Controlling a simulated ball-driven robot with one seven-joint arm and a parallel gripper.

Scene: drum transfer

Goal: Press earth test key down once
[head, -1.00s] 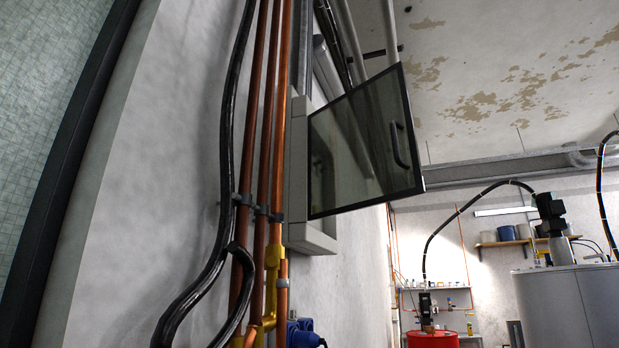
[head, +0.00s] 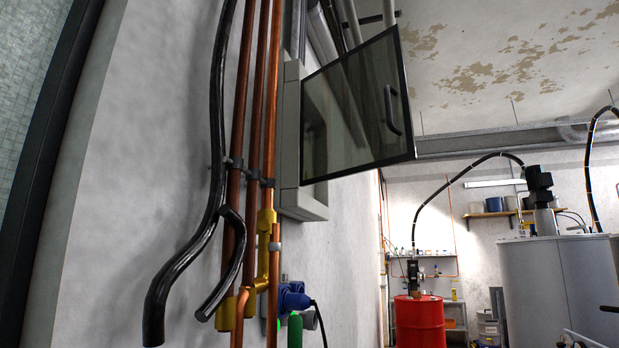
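I cannot make out an earth test key in the head view. A grey wall box (head: 304,150) is fixed to the wall near the middle. Its dark glass door (head: 358,112) with a black handle stands swung open into the room. The inside of the box is hidden by the door and the steep viewing angle. My gripper is not in view.
Copper pipes (head: 265,140) and thick black hoses (head: 213,170) run down the wall on the left. A blue plug (head: 293,298) with a cable sits below the box. A red drum (head: 420,320) and a large grey tank (head: 560,285) stand at the right.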

